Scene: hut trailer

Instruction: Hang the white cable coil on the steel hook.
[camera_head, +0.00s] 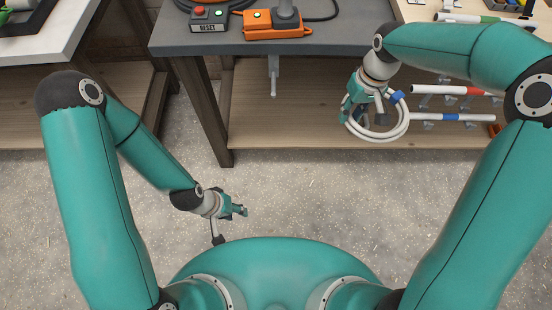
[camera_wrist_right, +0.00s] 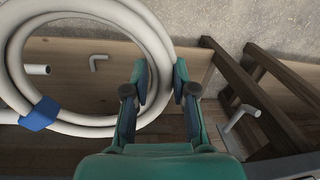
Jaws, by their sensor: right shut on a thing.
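The white cable coil (camera_head: 402,128) hangs from my right gripper (camera_head: 362,103), with a blue tie (camera_head: 397,97) on it. In the right wrist view the coil (camera_wrist_right: 15,70) fills the upper left. Its right-hand side passes between the fingers of my right gripper (camera_wrist_right: 160,88), which are shut on it. The steel hook (camera_head: 272,76) hangs below the front edge of the grey bench, left of the coil and apart from it. A grey metal hook shape (camera_wrist_right: 238,118) shows right of the fingers in the wrist view. My left gripper (camera_head: 240,210) is low over the floor, empty.
The grey bench (camera_head: 345,32) carries a reset button box (camera_head: 209,17) and an orange control box (camera_head: 275,26). White tubes with red (camera_head: 445,90) and blue (camera_head: 450,117) bands lie behind the coil. A wooden leg (camera_head: 204,110) stands left of the hook. Floor in front is clear.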

